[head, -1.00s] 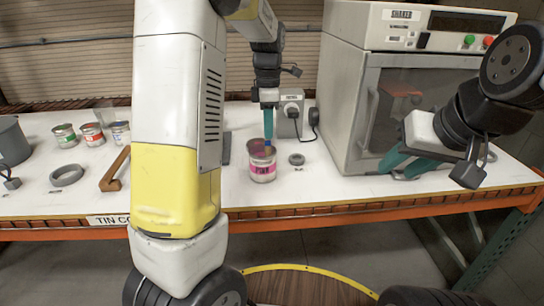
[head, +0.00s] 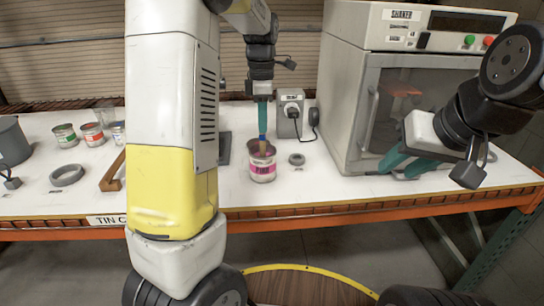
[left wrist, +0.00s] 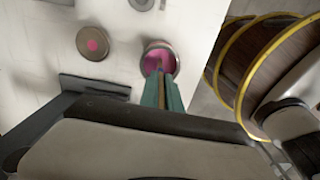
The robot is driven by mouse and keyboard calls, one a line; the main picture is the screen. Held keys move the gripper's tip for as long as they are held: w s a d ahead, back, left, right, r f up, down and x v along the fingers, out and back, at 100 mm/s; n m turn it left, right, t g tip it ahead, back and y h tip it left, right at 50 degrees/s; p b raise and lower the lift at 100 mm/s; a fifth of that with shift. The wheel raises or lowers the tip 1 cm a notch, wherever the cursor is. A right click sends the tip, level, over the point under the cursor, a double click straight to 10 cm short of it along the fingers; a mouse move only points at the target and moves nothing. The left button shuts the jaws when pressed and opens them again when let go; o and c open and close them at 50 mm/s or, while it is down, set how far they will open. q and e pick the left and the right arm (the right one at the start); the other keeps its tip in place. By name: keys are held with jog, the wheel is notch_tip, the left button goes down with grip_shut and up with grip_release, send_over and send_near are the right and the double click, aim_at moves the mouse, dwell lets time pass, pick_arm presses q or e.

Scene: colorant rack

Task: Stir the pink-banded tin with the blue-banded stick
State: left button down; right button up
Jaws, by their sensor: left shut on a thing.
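The pink-banded tin (head: 263,170) stands upright and open on the table in the head view. In the left wrist view the tin (left wrist: 160,60) shows its pink inside near the middle top. My left gripper (head: 263,124) is above the tin, pointing down, shut on the blue-banded stick (head: 262,143). The stick's blue band shows just below the fingers, and its lower end goes into the tin's mouth and is hidden there. My right gripper (head: 392,163) is at the right in front of the cabinet, apart from the tin; its fingers look spread and empty.
A grey ring (head: 297,159) lies right of the tin. A large shaker cabinet (head: 350,90) stands at the back right. Green-, red- and blue-banded tins (head: 65,135) and a larger ring (head: 67,175) are at the left. A brown holder (head: 112,170) is partly behind my arm.

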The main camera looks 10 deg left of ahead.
pick_arm(q)
jog(key=shift+r, duration=4.05)
jog(key=shift+r, duration=2.5)
